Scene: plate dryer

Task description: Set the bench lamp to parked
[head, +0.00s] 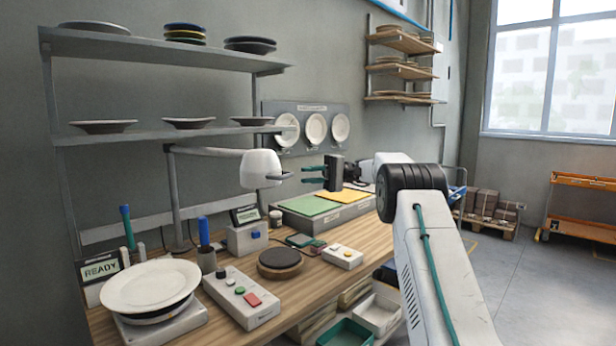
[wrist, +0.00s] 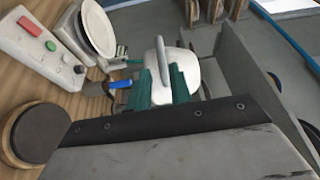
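The bench lamp has a white head (head: 260,169) on a pale arm, held by a grey post (head: 175,200) at the back of the bench. A grey handle (head: 281,177) sticks out from the head to the right. In the wrist view the lamp head (wrist: 186,66) and its upright handle (wrist: 162,58) show just beyond my fingertips. My gripper (head: 312,175) is to the right of the handle at about its height. Its teal fingers (wrist: 160,86) are apart with nothing between them. The handle lines up with the gap, and a small space seems to separate them.
Below stand a box with green and yellow pads (head: 312,206), a dark round turntable (head: 280,260), a button box (head: 241,297) and a stack of plates (head: 150,287) by a READY display (head: 100,269). Shelves with plates (head: 165,131) are behind the lamp.

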